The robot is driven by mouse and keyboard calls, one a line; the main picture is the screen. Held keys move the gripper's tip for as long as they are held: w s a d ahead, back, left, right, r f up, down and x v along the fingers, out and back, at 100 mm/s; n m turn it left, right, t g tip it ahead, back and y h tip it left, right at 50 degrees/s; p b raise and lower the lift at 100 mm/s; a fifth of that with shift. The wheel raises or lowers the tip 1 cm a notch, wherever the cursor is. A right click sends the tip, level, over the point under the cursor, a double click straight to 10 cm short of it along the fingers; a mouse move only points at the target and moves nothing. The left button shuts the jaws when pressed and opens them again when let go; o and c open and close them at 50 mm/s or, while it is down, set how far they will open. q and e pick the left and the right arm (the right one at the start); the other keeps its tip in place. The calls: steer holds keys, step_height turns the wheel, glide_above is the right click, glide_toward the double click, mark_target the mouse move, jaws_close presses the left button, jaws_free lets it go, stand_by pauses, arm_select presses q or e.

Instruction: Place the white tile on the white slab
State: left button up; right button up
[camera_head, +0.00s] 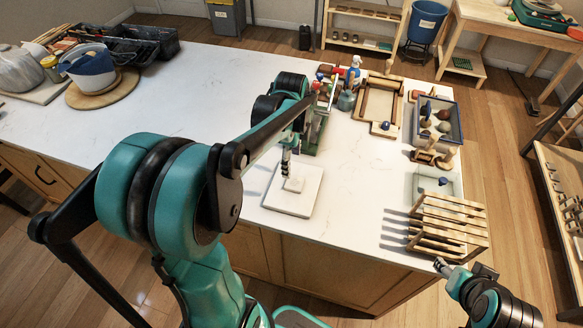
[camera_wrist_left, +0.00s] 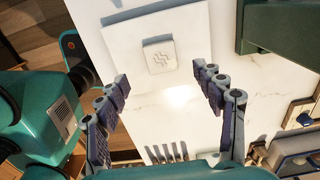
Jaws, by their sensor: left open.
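The small square white tile (camera_head: 294,185) lies flat on the square white slab (camera_head: 291,206), which rests on the white counter. In the left wrist view the tile (camera_wrist_left: 159,56), with a wavy mark on its face, sits inside the outline of the slab (camera_wrist_left: 118,40). My left gripper (camera_head: 286,163) is just above and behind the tile in the head view. In the left wrist view its fingers (camera_wrist_left: 161,76) are spread apart with nothing between them, and the tile is clear of the fingertips. My right gripper (camera_head: 444,266) is off the counter's front right; its opening is unclear.
A wooden slatted rack (camera_head: 446,225) stands to the right of the slab. A blue-edged tray (camera_head: 437,120) and a wooden frame (camera_head: 378,100) lie behind. A green stand (camera_head: 316,135) is close behind the left gripper. The counter left of the slab is clear.

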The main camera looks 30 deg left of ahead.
arm_select(q)
steer(key=s+d+r+n+t, duration=0.4)
steer(key=s+d+n+t, duration=0.3)
steer(key=n, duration=0.8)
steer(key=s+d, duration=0.3)
steer(key=d, duration=0.1)
steer(key=shift+s+d+r, duration=0.15)
steer(key=shift+s+d, duration=0.2)
steer(key=shift+s, duration=0.05)
step_height(320, 180, down, 7)
steer(key=b, duration=0.6)
steer(key=shift+b, duration=0.3)
